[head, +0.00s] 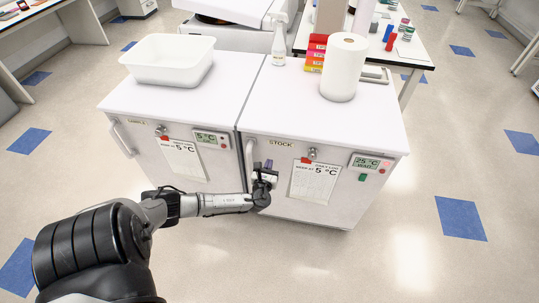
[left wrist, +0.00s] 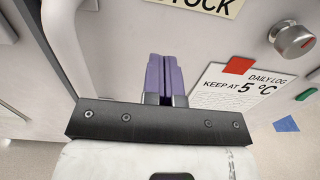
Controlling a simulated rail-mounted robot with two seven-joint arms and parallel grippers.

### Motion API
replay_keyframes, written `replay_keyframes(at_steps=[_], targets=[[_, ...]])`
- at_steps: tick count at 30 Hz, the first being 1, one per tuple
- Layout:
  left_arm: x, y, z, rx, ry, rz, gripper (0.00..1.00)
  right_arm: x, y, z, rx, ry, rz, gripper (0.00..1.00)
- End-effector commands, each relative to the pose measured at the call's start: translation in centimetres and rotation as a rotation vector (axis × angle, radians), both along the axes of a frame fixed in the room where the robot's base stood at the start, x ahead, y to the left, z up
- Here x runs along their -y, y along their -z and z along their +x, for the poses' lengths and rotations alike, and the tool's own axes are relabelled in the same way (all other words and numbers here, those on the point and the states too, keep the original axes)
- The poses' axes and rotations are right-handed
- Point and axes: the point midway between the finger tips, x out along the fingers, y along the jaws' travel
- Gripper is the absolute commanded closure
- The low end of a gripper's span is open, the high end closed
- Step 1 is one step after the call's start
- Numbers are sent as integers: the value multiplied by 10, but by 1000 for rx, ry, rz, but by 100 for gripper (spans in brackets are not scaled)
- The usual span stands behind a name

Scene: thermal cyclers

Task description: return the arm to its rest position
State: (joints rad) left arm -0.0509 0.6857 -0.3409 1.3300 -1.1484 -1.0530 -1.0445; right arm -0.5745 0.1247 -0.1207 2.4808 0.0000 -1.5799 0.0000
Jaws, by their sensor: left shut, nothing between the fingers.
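My left gripper (head: 264,171) is in front of the white STOCK fridge (head: 338,215), close to its door, near the left side by the door handle (head: 250,158). In the left wrist view the two purple fingers of the left gripper (left wrist: 165,78) are together with nothing between them. The handle (left wrist: 66,45) is to the left of the fingers there, and they look apart from it. My left arm reaches in from the lower left of the head view. My right gripper is not in view.
A second white fridge (head: 150,160) stands to the left, with a white bin (head: 168,60) on top. A paper roll (head: 344,67), spray bottle (head: 279,40) and coloured boxes (head: 315,55) stand on the STOCK fridge. A paper log (head: 314,182) hangs on its door. Floor in front is clear.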

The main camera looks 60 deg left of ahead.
Motion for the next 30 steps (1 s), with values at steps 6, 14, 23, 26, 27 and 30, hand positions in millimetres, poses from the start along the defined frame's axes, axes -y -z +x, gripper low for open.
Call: replay_keyframes(at_steps=[6, 14, 23, 26, 27, 30], targets=[[36, -2, -27, 1, 2, -2, 100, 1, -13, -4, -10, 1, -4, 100], [61, -1, -47, 1, 1, 1, 100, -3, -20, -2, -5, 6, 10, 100], [69, -1, -52, 3, 1, 2, 100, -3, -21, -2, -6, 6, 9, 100], [69, -1, -52, 3, 1, 2, 100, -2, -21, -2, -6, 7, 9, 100], [69, -1, -52, 4, 1, 0, 100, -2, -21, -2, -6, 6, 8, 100], [69, -1, -52, 35, 0, -25, 100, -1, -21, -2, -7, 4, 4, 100]])
